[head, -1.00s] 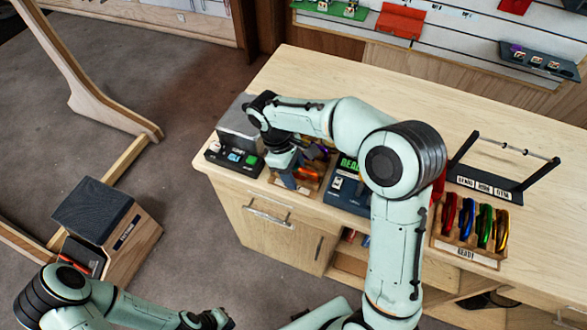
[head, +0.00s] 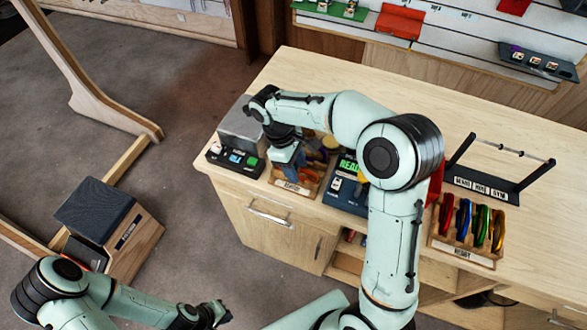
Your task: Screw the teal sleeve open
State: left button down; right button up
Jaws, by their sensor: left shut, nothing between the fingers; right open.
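My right gripper (head: 288,163) points down over the left wooden tray (head: 296,190) on the counter; it is open. Colourful carabiners (head: 312,174) lie in that tray, partly hidden behind the gripper. I cannot make out a teal sleeve on any of them. The right wooden rack (head: 463,254) holds several upright carabiners in red, blue, green and orange (head: 481,226). My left gripper (head: 218,314) is low at the bottom of the head view, in front of and below the counter, shut and empty.
A grey box with a black button panel (head: 234,160) stands left of the tray. A dark blue device with a green display (head: 346,190) stands right of it. A black stand with a bar (head: 500,170) is further right. The counter's back middle is clear.

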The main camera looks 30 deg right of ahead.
jog(key=shift+v, duration=0.8)
pick_arm(q)
jog(key=shift+w+r, duration=0.45)
jog(key=shift+w, duration=0.25)
jog(key=shift+s, duration=0.15)
pick_arm(e)
jog(key=shift+s, duration=0.2)
pick_arm(q)
jog(key=shift+s+f, duration=0.3)
pick_arm(e)
jog(key=shift+s+a, duration=0.35)
jog(key=shift+a, duration=0.1)
jog(key=shift+f, duration=0.1)
